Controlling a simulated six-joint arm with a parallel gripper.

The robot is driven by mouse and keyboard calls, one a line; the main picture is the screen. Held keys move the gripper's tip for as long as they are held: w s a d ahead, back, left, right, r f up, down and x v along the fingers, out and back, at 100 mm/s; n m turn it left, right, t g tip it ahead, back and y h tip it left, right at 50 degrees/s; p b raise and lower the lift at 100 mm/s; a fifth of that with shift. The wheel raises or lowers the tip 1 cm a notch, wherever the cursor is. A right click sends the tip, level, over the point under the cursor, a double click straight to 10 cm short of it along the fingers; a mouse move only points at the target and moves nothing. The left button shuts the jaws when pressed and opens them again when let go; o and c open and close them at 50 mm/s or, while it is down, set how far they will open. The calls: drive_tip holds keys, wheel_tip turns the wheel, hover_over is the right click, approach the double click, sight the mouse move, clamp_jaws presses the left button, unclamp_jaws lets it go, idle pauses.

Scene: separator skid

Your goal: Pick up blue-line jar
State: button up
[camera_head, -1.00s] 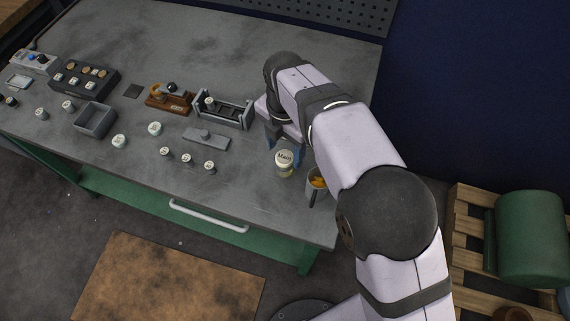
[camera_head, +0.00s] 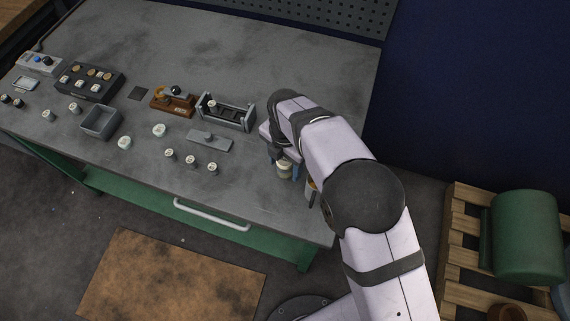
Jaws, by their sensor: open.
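A pale, yellowish jar (camera_head: 284,172) stands near the right front of the bench, partly hidden under my gripper. I cannot make out a blue line on it. My gripper (camera_head: 285,163) is open over the jar's top, with a bluish finger showing on each side of it. I cannot tell whether the fingers touch the jar. Other small jars with pale lids, such as one left of centre (camera_head: 159,131) and one farther left (camera_head: 124,143), stand apart on the bench; their markings are too small to read.
A grey plate with a knob (camera_head: 209,141), several small white-topped pieces (camera_head: 190,161) and a grey rack (camera_head: 226,123) lie to the left.

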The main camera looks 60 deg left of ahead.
clamp_jaws()
drive_tip(key=shift+r, duration=0.25)
idle(0.5)
drive_tip(key=shift+r+b, duration=1.6)
drive_tip(key=shift+r, duration=3.1)
drive_tip(key=shift+r, duration=0.1)
drive_tip(key=w+a+f+p, duration=0.1)
drive_tip(key=w+p, duration=0.7)
drive_tip(key=w, duration=1)
drive_tip(key=shift+w+a+f, duration=0.2)
drive_tip(key=shift+a+f, duration=0.05)
drive_tip(key=shift+f, duration=0.45)
